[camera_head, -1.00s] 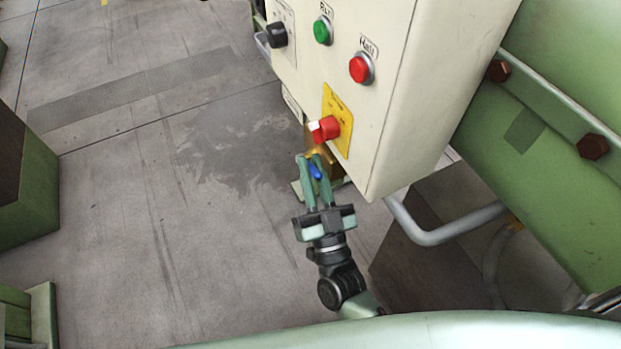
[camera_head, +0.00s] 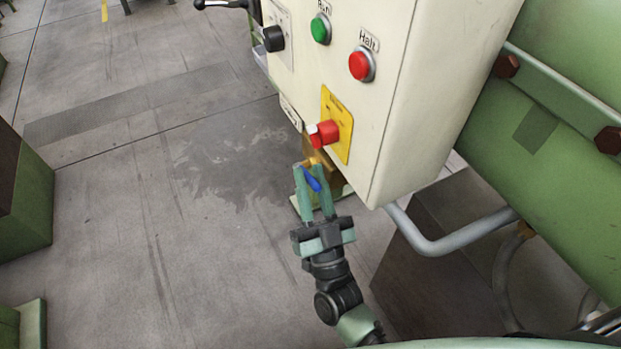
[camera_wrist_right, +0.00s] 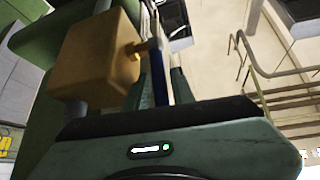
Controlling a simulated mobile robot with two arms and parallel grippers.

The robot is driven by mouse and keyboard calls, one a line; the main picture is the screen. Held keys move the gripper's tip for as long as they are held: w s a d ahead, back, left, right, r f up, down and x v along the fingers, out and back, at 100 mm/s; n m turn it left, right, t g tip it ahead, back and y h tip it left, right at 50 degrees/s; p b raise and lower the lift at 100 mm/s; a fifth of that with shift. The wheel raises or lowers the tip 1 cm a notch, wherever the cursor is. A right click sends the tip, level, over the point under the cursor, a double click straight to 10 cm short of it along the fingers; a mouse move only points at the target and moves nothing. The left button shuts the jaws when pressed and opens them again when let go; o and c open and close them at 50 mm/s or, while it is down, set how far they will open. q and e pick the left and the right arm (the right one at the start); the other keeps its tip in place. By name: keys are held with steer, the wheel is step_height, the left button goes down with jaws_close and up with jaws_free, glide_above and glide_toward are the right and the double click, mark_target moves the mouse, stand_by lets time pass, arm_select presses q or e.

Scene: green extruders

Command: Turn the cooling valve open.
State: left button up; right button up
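The cooling valve is a brass block (camera_head: 325,178) with a blue lever (camera_head: 313,182), low under the cream control box. My right gripper (camera_head: 309,168) reaches up to it from below, its two green fingers on either side of the blue lever. In the right wrist view, the brass block (camera_wrist_right: 100,55) with its short stem is left of the fingers. The blue lever (camera_wrist_right: 159,75) fills the narrow gap between the fingers, which look shut on it. Part of the lever is hidden by the fingers. My left gripper is not in view.
The control box (camera_head: 395,120) hangs just above my right gripper, with a red knob (camera_head: 324,133) on a yellow plate, a red button (camera_head: 360,66) and a green button (camera_head: 320,29). A grey pipe (camera_head: 445,243) bends out at the right. The floor to the left is clear.

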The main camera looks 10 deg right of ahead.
steer(key=b+v, duration=0.2)
steer(key=v, duration=0.5)
steer(key=shift+s+f, duration=0.25)
steer(key=shift+s, duration=0.1)
